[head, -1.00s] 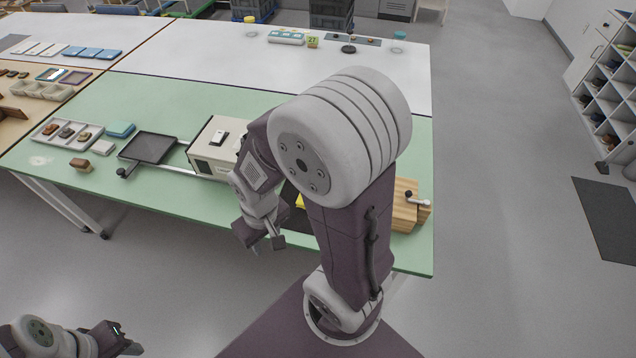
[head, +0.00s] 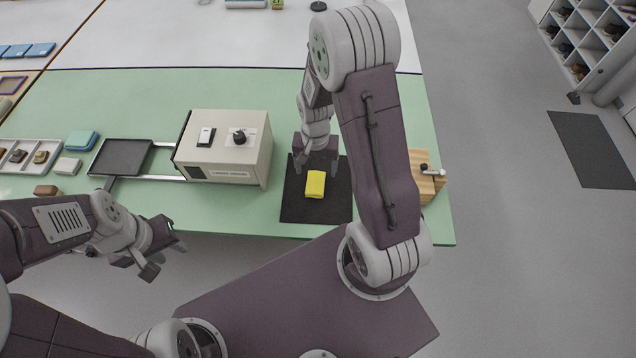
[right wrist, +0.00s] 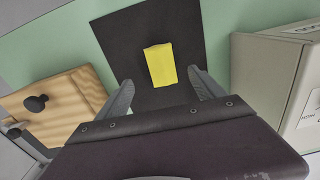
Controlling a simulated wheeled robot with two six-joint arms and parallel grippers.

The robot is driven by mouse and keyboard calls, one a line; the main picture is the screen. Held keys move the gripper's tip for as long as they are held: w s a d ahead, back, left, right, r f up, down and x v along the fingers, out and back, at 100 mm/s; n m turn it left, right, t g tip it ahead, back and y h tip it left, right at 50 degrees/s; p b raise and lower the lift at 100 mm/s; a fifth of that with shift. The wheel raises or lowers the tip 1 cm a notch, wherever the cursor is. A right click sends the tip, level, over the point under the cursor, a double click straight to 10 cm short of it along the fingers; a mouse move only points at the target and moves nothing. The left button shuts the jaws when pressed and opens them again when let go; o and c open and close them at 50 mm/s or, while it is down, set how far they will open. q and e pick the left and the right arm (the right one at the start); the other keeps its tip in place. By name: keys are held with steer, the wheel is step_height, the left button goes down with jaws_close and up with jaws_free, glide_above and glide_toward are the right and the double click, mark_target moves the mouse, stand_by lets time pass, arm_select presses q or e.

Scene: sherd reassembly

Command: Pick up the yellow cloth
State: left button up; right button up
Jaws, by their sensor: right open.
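The yellow cloth (head: 315,184) is a small folded block lying on a black mat (head: 296,208) on the green table. It also shows in the right wrist view (right wrist: 161,65), just ahead of the fingertips. My right gripper (head: 315,168) is open and empty, at the far edge of the cloth in the head view. In the right wrist view its two fingers (right wrist: 160,85) stand apart on either side of the cloth's near end. I cannot tell how high they are above the mat. My left gripper (head: 165,255) is off the table's front edge, empty, with its fingers apart.
A beige box with a knob (head: 225,150) stands left of the mat. A wooden block with a black knob (head: 428,178) stands to its right. A dark tray (head: 122,157) and a sherd tray (head: 30,156) lie further left.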

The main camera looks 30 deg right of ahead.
mark_target(316, 181)
steer(key=f, duration=0.3)
steer(key=shift+w, duration=0.3)
steer(key=shift+w+f, duration=0.25)
steer(key=shift+f, duration=0.05)
steer(key=f, duration=0.4)
steer(key=shift+s+d+f, duration=0.1)
steer(key=shift+s+d, duration=0.05)
steer(key=shift+s, duration=0.1)
steer(key=shift+w+f, duration=0.25)
steer(key=shift+f, duration=0.15)
steer(key=shift+s+r, duration=0.1)
steer(key=c, duration=1.4)
steer(key=shift+c, duration=0.2)
step_height(316, 181, up, 4)
steer(key=shift+r, duration=0.1)
steer(key=s+d+r, duration=0.1)
steer(key=d+r, duration=0.5)
steer(key=d, duration=0.5)
steer(key=shift+s+d+r, duration=0.3)
steer(key=shift+s+r, duration=0.05)
steer(key=shift+r, duration=0.05)
